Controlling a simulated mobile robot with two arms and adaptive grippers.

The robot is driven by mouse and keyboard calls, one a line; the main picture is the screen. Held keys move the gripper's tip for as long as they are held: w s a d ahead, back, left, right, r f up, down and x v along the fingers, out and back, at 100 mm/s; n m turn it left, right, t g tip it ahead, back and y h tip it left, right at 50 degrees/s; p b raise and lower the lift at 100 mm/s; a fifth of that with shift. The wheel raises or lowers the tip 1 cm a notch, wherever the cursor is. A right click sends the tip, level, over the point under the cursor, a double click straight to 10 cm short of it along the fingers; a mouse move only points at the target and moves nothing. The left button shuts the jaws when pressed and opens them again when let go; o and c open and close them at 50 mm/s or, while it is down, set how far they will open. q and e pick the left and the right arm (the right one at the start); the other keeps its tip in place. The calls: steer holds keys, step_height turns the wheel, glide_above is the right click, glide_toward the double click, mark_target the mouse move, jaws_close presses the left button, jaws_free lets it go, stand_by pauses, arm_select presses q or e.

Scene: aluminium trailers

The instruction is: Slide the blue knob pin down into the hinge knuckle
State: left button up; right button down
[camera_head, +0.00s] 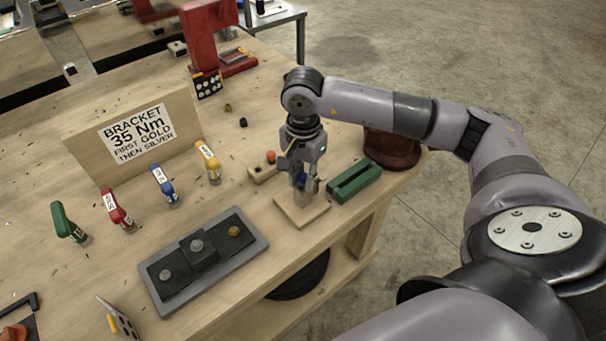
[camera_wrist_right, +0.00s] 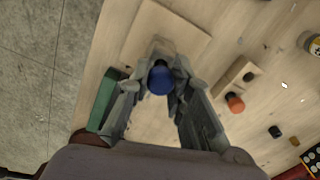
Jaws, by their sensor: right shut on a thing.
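My right gripper (camera_head: 304,184) points straight down over a square wooden base (camera_head: 302,213) near the bench's front edge. Its fingers are shut on the blue knob pin, whose round blue knob (camera_wrist_right: 160,80) shows between the fingertips in the right wrist view. In the head view only a bit of blue shows between the fingers. A pale metal piece, seemingly the hinge knuckle (camera_wrist_right: 172,47), stands on the base just by the fingertips. The fingers and knob hide most of it, and I cannot tell how deep the pin sits. My left gripper is out of view.
A green slotted block (camera_head: 355,181) lies close right of the base. A small wooden holder with an orange-topped piece (camera_head: 271,157) stands behind-left. A grey tray (camera_head: 165,306) lies front-left. Several coloured labelled tools and a sign board (camera_head: 138,133) stand further left.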

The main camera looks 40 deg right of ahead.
mark_target(303, 176)
steer(key=shift+f, duration=0.2)
steer(key=c, duration=1.8)
jaws_free()
steer(key=shift+r, duration=0.1)
steer(key=o, duration=0.3)
steer(key=shift+o, duration=0.2)
steer(key=shift+r, duration=0.25)
steer(key=shift+w+r, duration=0.1)
steer(key=shift+r, duration=0.2)
step_height(303, 176, up, 11)
steer(key=b, duration=0.3)
